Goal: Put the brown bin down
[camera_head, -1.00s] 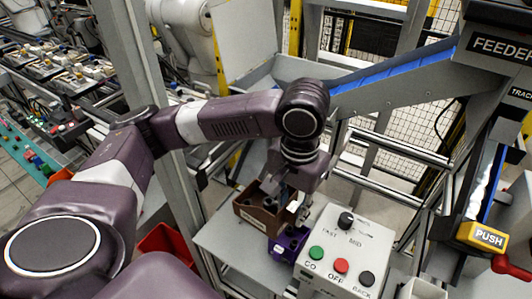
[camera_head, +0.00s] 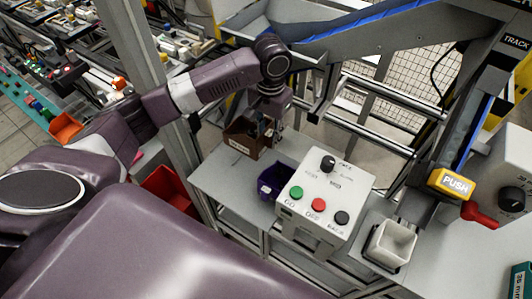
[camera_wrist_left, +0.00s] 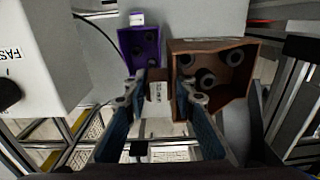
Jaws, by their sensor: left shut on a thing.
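The brown bin (camera_head: 238,139) is an open box with a white label and is at the back left of the grey table (camera_head: 220,175). My left gripper (camera_head: 267,132) is shut on one wall of it. The bin looks roughly level. I cannot tell whether its underside touches the table. My right gripper is not in view.
A purple bin (camera_head: 268,183) with dark parts stands in front of the brown bin, with a gap between them. A control box (camera_head: 325,190) with green, red and black buttons stands to its right. A white cup-like container (camera_head: 392,244) is farther right. Bare table lies left of the purple bin.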

